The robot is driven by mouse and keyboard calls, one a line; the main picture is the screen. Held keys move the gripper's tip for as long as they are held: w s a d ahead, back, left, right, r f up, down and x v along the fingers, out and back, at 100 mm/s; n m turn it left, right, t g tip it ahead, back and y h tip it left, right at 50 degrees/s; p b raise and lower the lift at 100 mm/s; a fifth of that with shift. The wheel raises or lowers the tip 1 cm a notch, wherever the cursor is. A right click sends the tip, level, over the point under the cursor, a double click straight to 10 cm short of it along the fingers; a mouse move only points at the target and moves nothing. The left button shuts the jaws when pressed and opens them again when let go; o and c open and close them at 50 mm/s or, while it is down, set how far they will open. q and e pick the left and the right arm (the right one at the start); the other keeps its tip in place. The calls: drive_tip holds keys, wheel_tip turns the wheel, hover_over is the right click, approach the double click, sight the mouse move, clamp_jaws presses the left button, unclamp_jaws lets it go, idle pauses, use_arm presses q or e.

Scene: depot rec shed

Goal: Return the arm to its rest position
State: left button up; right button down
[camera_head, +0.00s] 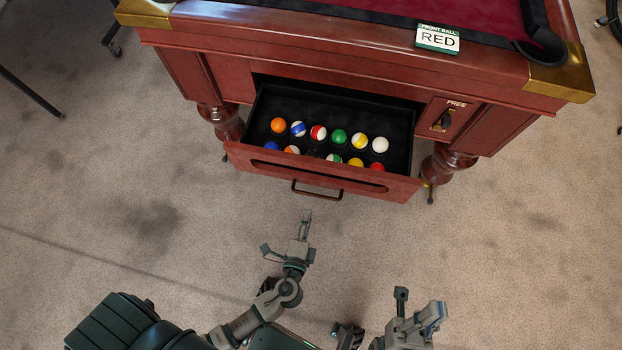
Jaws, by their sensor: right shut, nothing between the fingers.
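My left gripper (305,218) points toward the pool table from the bottom middle of the view. It is over the carpet, just in front of the drawer handle (317,191), with a small gap between them in the picture. The view does not show clearly whether its fingers are open or shut, and I see nothing held. My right gripper (418,305) is low in the view, right of the left one. It is shut and empty, clear of the table.
The red-brown pool table (350,55) fills the top. Its ball drawer (230,155) is pulled out, holding several coloured balls in rows. A "FRONT BALL RED" sign (438,40) sits on the rail.

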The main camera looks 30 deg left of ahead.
use_arm(q)
drive_tip(key=shift+v, duration=1.25)
drive_tip(key=shift+a, duration=0.1)
